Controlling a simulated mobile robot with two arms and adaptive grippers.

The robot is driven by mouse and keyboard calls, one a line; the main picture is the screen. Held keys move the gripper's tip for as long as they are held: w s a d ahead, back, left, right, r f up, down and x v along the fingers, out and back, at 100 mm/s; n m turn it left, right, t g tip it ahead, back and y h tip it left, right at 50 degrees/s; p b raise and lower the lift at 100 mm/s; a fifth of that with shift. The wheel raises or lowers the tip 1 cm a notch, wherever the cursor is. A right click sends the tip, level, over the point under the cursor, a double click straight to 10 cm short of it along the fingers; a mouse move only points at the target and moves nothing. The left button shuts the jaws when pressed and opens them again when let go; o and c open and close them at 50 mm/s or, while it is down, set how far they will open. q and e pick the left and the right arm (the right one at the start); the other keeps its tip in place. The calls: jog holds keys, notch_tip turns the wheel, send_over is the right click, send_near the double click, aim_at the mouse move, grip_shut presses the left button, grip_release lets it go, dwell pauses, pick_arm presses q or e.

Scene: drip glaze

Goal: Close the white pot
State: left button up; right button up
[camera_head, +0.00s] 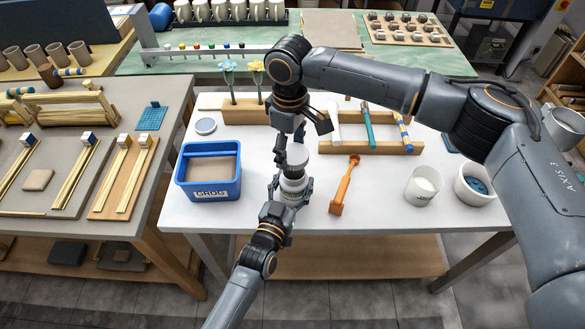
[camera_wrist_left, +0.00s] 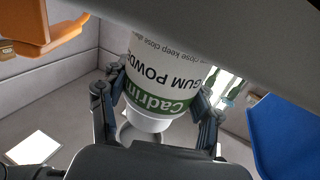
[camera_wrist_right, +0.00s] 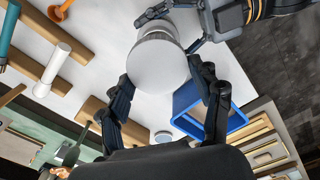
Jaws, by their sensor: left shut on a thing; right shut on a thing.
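The white pot (camera_head: 293,186) stands upright near the front of the white table. Its label with a green band reads "GUM POWDER" in the left wrist view (camera_wrist_left: 165,78). My left gripper (camera_head: 290,190) is shut around the pot, one finger on each side. My right gripper (camera_head: 291,158) is above it, pointing down, shut on a round white lid (camera_wrist_right: 158,67). The lid is over the pot's top, roughly in line with it. The fingers and the lid hide the seam, so I cannot tell whether the lid touches the rim.
A blue GROG bin (camera_head: 208,187) stands left of the pot, with a small round disc (camera_head: 205,126) behind it. An orange tool (camera_head: 344,185) lies to the right. A wooden rack (camera_head: 370,145) with tools is behind; a white cup (camera_head: 423,185) and bowl (camera_head: 475,184) stand farther right.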

aim_at(292, 184)
jog(key=shift+f, duration=1.6)
jog(key=shift+f, duration=0.1)
jog(key=shift+f, duration=0.8)
jog(key=shift+f, duration=0.55)
